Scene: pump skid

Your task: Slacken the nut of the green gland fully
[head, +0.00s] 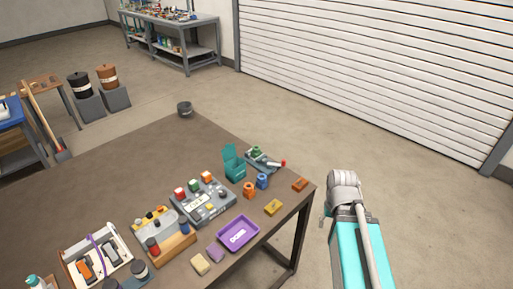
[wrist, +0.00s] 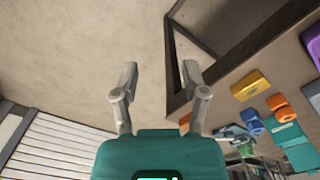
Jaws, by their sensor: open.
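A small green fitting (head: 257,151), which looks like the green gland, stands on a grey plate near the table's far right corner in the head view. A red-tipped lever lies beside it. Its nut is too small to make out. In the wrist view that area is at the lower right, partly cut off and unclear. My gripper (wrist: 158,75) is open and empty in the wrist view, its two fingers wide apart over the floor beside the table. It is not on the gland. In the head view my arm is right of the table, and the gripper cannot be made out.
A teal container (head: 235,165) stands just left of the fitting. Blue (head: 262,181) and orange (head: 249,190) parts, a yellow block (head: 273,207) and a brown-orange block (head: 299,184) are nearby. A purple tray (head: 238,233) is at the front edge. The floor right of the table is clear.

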